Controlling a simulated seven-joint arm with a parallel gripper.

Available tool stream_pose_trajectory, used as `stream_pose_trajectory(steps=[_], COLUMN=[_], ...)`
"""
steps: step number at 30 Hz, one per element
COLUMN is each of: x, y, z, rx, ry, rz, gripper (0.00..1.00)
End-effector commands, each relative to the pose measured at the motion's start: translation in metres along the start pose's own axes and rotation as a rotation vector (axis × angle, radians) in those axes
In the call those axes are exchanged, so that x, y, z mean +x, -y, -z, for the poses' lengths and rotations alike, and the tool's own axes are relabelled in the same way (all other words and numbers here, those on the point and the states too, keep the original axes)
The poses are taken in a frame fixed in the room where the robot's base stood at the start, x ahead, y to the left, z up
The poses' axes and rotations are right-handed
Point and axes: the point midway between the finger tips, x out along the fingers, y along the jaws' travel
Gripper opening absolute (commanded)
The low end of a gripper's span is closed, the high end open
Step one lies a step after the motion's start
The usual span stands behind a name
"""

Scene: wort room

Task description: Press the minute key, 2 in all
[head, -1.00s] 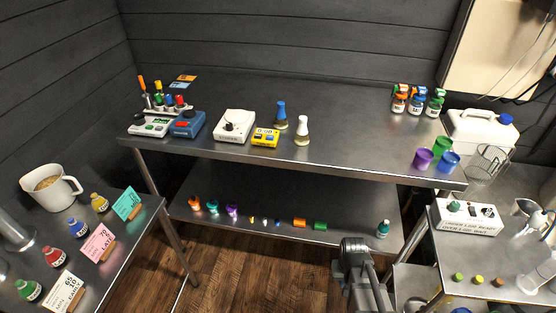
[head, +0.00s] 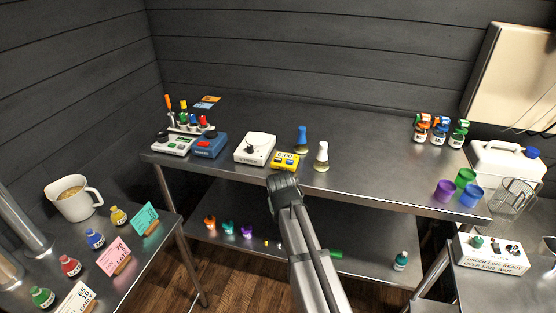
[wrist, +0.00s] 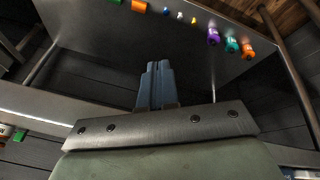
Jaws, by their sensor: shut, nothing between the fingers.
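A small yellow timer (head: 285,161) with a pale display lies on the steel bench near its front edge. Its separate keys are too small to tell apart in the head view. My gripper (head: 282,183) is just in front of the bench edge, below and close to the timer in the picture, and apart from it. In the wrist view the two blue-grey fingers (wrist: 157,85) are together and empty. The timer does not clearly show in the wrist view.
A white stirrer plate (head: 255,149) stands left of the timer, and a white-topped flask (head: 321,157) and a blue-topped flask (head: 302,139) to its right. A blue device (head: 209,145) is further left. The bench's right half has open room.

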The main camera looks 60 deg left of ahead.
Motion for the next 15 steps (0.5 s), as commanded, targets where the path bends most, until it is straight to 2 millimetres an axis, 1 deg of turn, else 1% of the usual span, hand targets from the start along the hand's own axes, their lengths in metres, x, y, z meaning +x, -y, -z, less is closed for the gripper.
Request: stream_pose_trajectory(steps=[1, 5, 6, 8, 9, 11, 12, 15], x=[-0.013, -0.045, -0.056, -0.071, -0.082, -0.097, -0.107, -0.129], y=[0.007, 0.019, 0.022, 0.024, 0.025, 0.024, 0.021, 0.008], z=[0.021, 0.06, 0.073, 0.091, 0.103, 0.122, 0.135, 0.165], rx=[-0.013, -0.037, -0.043, -0.05, -0.053, -0.056, -0.055, -0.047], ry=[-0.024, -0.074, -0.09, -0.112, -0.127, -0.149, -0.163, -0.191], rz=[-0.008, -0.032, -0.04, -0.055, -0.066, -0.085, -0.098, -0.142], gripper=[0.0, 0.0, 0.0, 0.0, 0.0, 0.0, 0.0, 0.0])
